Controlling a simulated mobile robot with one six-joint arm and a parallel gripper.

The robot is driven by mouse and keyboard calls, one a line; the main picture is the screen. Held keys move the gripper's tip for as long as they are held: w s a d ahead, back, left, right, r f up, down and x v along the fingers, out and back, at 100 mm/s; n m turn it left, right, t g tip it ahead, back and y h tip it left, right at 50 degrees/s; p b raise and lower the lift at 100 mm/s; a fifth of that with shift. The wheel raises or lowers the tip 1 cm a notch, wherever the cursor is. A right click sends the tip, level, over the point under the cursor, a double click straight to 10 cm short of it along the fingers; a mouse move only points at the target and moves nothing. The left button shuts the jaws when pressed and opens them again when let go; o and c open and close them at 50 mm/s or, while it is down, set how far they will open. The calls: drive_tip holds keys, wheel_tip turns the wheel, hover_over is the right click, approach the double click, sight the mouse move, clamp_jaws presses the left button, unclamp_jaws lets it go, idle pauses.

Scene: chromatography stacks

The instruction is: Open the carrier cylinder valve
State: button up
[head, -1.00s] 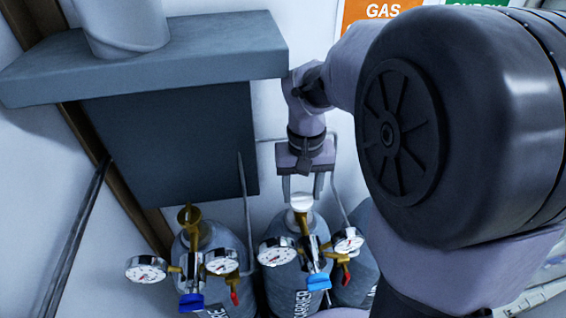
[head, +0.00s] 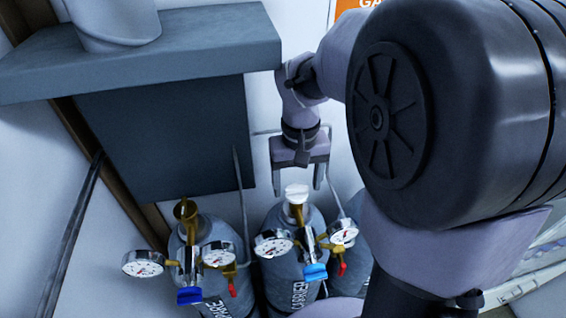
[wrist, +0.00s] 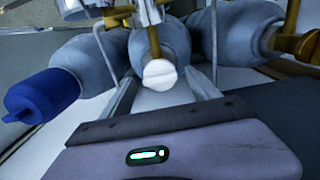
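The carrier cylinder (head: 298,270) is the middle grey bottle, with CARRIER lettered on its side. Its white round valve knob (head: 297,193) sits on top on a brass stem. My gripper (head: 297,189) hangs over it with two fingers spread, one on each side of the knob. Gaps show between the fingers and the knob in the head view. In the wrist view the white knob (wrist: 159,74) lies between the two fingers, with its slotted face toward the camera. Whether either finger touches it cannot be told.
Another bottle (head: 210,285) with a brass valve (head: 186,215) and blue knob stands left. A third bottle (head: 352,205) stands right, partly hidden by my arm. Pressure gauges (head: 274,243) stick out in front. A dark grey box (head: 160,140) and thin pipes are close to my gripper's left.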

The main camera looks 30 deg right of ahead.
sight(297, 188)
wheel_tip(297, 188, up, 18)
drive_tip(key=p, duration=0.2)
drive_tip(key=shift+f+p, duration=0.25)
drive_tip(key=shift+p, duration=0.05)
